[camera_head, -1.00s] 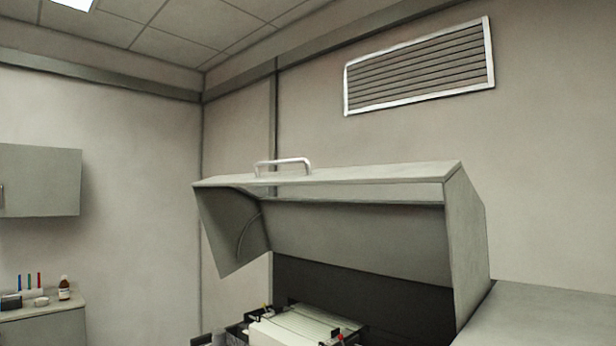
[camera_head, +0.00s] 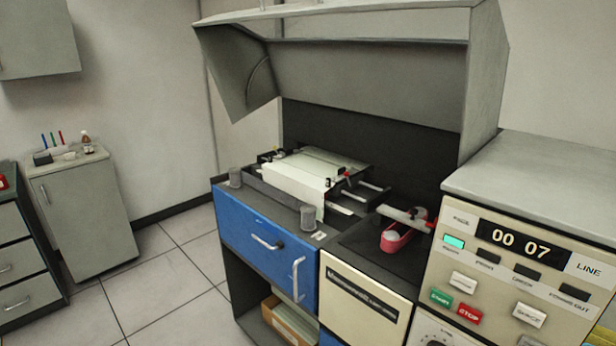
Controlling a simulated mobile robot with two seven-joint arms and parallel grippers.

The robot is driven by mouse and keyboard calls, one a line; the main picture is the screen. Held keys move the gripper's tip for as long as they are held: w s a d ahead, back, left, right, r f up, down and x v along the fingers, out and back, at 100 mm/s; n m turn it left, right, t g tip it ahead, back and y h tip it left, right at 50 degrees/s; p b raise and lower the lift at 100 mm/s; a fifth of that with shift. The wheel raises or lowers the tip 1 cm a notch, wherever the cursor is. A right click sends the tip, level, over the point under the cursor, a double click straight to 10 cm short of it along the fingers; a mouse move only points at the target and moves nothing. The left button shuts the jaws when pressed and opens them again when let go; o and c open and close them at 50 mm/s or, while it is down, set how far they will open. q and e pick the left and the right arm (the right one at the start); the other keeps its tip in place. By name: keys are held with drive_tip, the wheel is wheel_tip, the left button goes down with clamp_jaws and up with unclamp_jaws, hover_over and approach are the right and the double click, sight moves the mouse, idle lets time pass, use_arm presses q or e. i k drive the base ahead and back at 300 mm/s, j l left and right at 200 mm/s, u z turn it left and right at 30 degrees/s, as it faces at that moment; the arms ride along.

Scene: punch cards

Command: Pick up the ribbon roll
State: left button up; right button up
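I cannot tell for sure which thing is the ribbon roll. A red-rimmed piece (camera_head: 392,243) with pale round parts lies on the dark deck at the right of the open machine. Two small grey cylinders stand upright on the machine's front edge, one at the left corner (camera_head: 235,177) and one nearer the middle (camera_head: 307,217). Neither of my grippers is in view.
The machine's grey hood (camera_head: 370,80) is raised over a paper feed (camera_head: 300,178). Below are a blue drawer front (camera_head: 240,235) and an open compartment with a box (camera_head: 288,322). A control panel (camera_head: 520,270) reading 00 07 stands right. Floor (camera_head: 165,280) is clear at left.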

sight(308, 217)
drive_tip(key=j+z, duration=0.1)
drive_tip(key=z, duration=0.45)
drive_tip(key=i+j+z, duration=0.2)
drive_tip(key=j+z, duration=0.2)
drive_tip(key=i+j+z, duration=0.1)
drive_tip(key=j+z, duration=0.15)
drive_tip(key=j, duration=0.15)
drive_tip(key=i+j+z, duration=0.15)
drive_tip(key=j, duration=0.75)
drive_tip(key=j+z, duration=0.2)
drive_tip(key=j, duration=1.4)
drive_tip(key=i+j, duration=0.1)
drive_tip(key=j, duration=0.7)
